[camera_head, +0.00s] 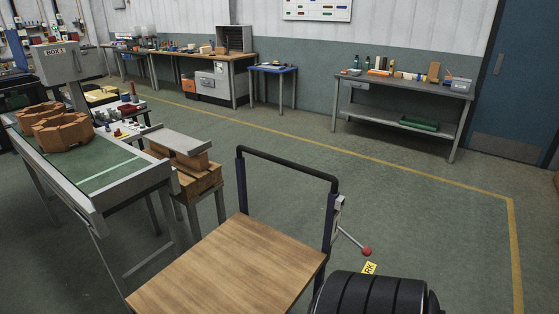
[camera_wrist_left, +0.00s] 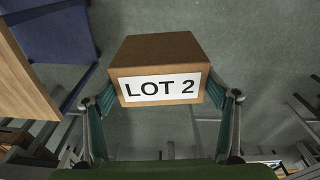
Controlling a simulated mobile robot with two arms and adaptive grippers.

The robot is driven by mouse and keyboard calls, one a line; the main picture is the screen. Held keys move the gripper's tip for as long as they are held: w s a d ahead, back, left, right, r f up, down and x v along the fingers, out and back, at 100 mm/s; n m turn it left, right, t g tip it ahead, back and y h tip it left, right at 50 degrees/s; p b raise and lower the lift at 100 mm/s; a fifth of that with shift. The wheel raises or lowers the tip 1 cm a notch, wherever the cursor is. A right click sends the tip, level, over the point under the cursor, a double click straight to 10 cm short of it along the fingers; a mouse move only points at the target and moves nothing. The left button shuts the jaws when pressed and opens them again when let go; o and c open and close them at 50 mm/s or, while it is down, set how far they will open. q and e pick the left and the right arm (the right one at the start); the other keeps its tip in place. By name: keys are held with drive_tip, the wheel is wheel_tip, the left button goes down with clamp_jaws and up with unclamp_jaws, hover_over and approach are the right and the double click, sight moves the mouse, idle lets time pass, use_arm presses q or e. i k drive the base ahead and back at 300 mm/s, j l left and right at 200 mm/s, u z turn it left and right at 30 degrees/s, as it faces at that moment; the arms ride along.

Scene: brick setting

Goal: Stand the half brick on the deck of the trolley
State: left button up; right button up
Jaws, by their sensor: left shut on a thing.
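The half brick (camera_wrist_left: 165,55), a brown block with a white "LOT 2" label facing the camera, is between the fingers of my left gripper (camera_wrist_left: 165,100) in the left wrist view. The gripper is shut on it, one finger at each side. The trolley shows in the head view with a bare, light wooden deck (camera_head: 225,265) and a dark handle frame (camera_head: 290,170) at its back. Part of a wooden board, which looks like the deck (camera_wrist_left: 20,80), is at the left edge of the wrist view, apart from the brick. The head view shows neither gripper.
A lever with a red knob (camera_head: 366,251) sticks out from the trolley's right post. A green-topped table (camera_head: 100,170) with brown bricks (camera_head: 55,127) stands left, beside a low stand with bricks (camera_head: 195,180). Workbenches line the back wall. The floor behind the trolley is clear.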

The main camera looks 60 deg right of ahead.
sight(254, 291)
drive_tip(key=i+z, duration=0.1)
drive_tip(key=z, duration=0.35)
drive_tip(key=j+z, duration=0.15)
drive_tip(key=z, duration=0.25)
drive_tip(key=i+j+z, duration=0.1)
drive_tip(key=z, duration=0.35)
drive_tip(key=j+z, duration=0.1)
drive_tip(key=z, duration=0.35)
drive_tip(key=i+j+z, duration=0.1)
drive_tip(key=j+z, duration=0.15)
drive_tip(key=z, duration=0.25)
drive_tip(key=j+z, duration=0.3)
drive_tip(key=z, duration=0.2)
drive_tip(key=j+z, duration=0.3)
drive_tip(key=z, duration=0.2)
drive_tip(key=j+z, duration=0.3)
drive_tip(key=z, duration=0.2)
